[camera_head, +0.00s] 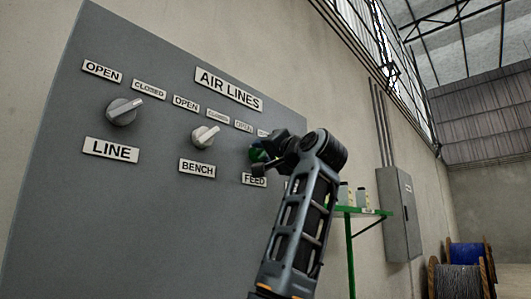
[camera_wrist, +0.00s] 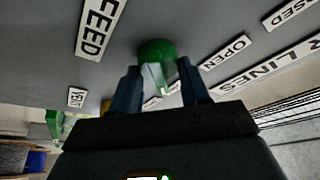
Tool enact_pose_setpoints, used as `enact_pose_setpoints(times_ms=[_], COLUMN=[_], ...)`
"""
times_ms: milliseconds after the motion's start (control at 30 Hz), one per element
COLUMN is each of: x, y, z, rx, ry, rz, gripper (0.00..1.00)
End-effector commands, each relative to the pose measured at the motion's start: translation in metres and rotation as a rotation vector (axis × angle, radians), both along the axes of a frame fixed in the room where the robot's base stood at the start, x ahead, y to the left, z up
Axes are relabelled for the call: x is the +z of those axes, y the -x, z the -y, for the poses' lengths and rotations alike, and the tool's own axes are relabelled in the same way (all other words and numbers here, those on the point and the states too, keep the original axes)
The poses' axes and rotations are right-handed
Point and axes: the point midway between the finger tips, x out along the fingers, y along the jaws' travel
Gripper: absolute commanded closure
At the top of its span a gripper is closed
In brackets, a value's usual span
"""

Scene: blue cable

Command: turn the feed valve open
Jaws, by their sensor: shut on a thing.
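The feed valve is a green knob (camera_head: 257,154) on the grey panel, above the FEED label (camera_head: 254,180). In the head view my gripper (camera_head: 264,163) partly covers it. In the wrist view the green knob (camera_wrist: 155,48) shows with its pale bar handle between the two dark fingers of my gripper (camera_wrist: 160,76). The fingers are shut on the handle. The OPEN label (camera_wrist: 222,53) lies to the right of the knob in the wrist view. The handle points down the picture, roughly toward a label (camera_wrist: 162,98) partly hidden by the fingers.
The LINE knob (camera_head: 123,111) and the BENCH knob (camera_head: 205,137) sit left of the feed valve, handles pointing up-right. The AIR LINES sign (camera_head: 228,88) is above. A green shelf (camera_head: 352,211) with bottles, a grey wall box (camera_head: 400,215) and cable reels (camera_head: 458,279) stand to the right.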

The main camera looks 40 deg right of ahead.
Motion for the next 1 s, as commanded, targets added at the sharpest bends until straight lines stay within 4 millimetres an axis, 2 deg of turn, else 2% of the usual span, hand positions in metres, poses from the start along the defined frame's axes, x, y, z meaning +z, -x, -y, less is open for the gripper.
enact_pose_setpoints(times_ms=[467,1000], x=[-0.0026,-0.0027], y=[0.0004,0.0010], z=[0.0020,0.0033], rx=[-0.004,-0.007], ry=[0.083,0.546], rz=[0.002,0.017], gripper=[0.85,0.85])
